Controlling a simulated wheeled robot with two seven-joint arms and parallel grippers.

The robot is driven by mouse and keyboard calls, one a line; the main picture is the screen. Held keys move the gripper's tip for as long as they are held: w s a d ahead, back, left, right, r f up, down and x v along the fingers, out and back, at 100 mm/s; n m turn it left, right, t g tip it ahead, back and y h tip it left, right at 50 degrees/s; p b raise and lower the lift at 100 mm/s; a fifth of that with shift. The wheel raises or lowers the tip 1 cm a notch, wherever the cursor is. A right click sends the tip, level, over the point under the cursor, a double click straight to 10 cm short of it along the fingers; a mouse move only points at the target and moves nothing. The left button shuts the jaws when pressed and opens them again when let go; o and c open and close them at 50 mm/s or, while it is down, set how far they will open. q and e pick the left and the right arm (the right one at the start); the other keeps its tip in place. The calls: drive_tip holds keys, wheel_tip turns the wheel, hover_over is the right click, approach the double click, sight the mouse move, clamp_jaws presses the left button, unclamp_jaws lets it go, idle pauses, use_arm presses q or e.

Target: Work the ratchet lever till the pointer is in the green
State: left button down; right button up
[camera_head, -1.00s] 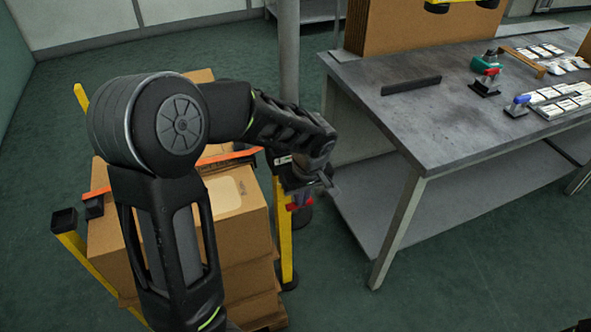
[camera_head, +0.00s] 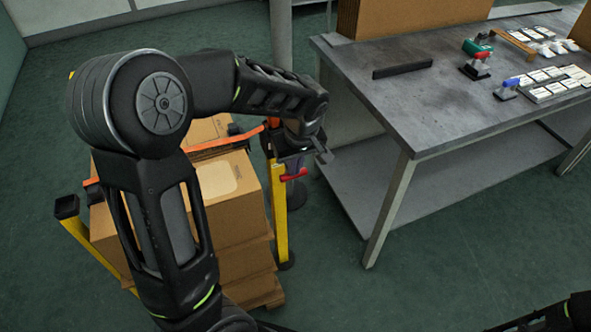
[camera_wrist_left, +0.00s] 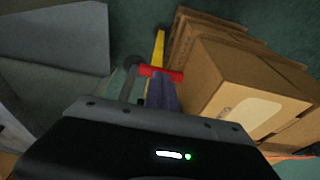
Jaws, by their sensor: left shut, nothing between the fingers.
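The ratchet lever ends in a red crossbar (camera_head: 293,175) beside a yellow post, at the right side of the strapped boxes. Its red bar (camera_wrist_left: 160,73) and a dark purple-blue part below it show in the left wrist view. My left gripper (camera_head: 321,152) is shut and empty, just above and right of the red bar in the head view. I cannot tell whether it touches the lever. My arm hides part of the mechanism. I cannot make out a pointer or green zone. My right gripper is out of view.
Cardboard boxes (camera_head: 230,205) stand stacked under an orange strap (camera_head: 222,144), between yellow posts (camera_head: 279,215). A grey workbench (camera_head: 440,110) with small tools and parts stands close on the right. Open green floor (camera_head: 460,250) lies in front.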

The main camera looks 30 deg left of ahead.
use_arm(q)
drive_tip(key=s+d+r, duration=0.2)
drive_tip(key=d+r, duration=0.2)
drive_tip(key=r, duration=0.3)
drive_tip(key=shift+s, duration=0.35)
drive_tip(key=shift+f, duration=0.1)
drive_tip(key=w+d+f+m+t+h+p, duration=0.1)
drive_tip(key=w+d+f+m+t+h, duration=0.15)
drive_tip(key=d+f+m, duration=0.4)
drive_tip(key=w+d+f+m+t+h, duration=0.1)
drive_tip(key=w+d+f+m+h, duration=0.2)
drive_tip(key=d, duration=0.6)
drive_tip(key=s+d+f+m+p, duration=0.1)
drive_tip(key=s+d+f, duration=0.15)
drive_tip(key=f, duration=0.35)
drive_tip(key=s+d+f+p, duration=0.1)
drive_tip(key=s+f, duration=0.3)
drive_tip(key=f, duration=0.1)
drive_tip(key=s+d+f+g, duration=0.1)
drive_tip(key=s+f+g, duration=0.1)
drive_tip(key=s+f, duration=0.2)
drive_tip(key=s+f+n+g+p, duration=0.1)
drive_tip(key=s+f, duration=0.4)
drive_tip(key=s, duration=0.6)
drive_tip(key=shift+s+d+f+g+h+p, duration=0.15)
drive_tip(key=shift+s+d+g+h+p, duration=0.15)
drive_tip(key=shift+d+g+h, duration=0.25)
